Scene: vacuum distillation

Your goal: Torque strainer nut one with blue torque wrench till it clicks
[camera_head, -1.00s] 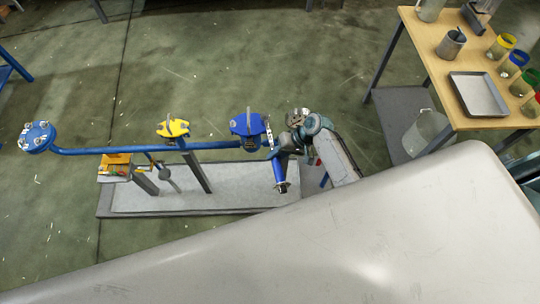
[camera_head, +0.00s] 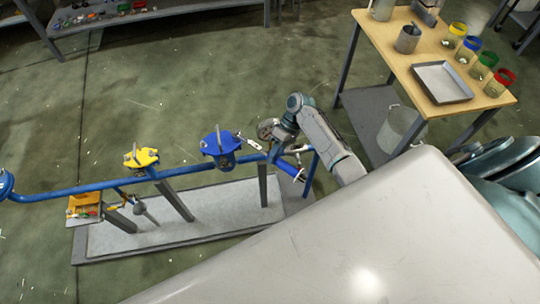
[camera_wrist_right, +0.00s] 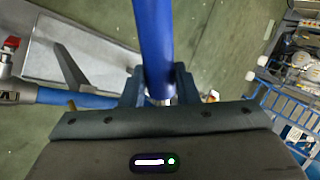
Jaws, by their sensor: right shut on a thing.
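My right gripper (camera_head: 277,148) is at the right end of the blue pipe run. In the right wrist view, its jaws (camera_wrist_right: 158,90) are shut on a thick blue bar (camera_wrist_right: 152,40), which I take for the blue torque wrench; a silver part shows between the fingers. In the head view a blue cylinder (camera_head: 287,168) slants down from the gripper, seemingly the same bar. I cannot see its working end. A blue round flange (camera_head: 5,184), possibly the strainer cover, is cut by the left edge; single nuts are not clear. My left gripper is out of view.
The blue pipe (camera_head: 95,189) carries a yellow-topped valve (camera_head: 141,158) and a blue-topped valve (camera_head: 220,144) above a grey base (camera_head: 120,238). Floor behind the pipe is clear.

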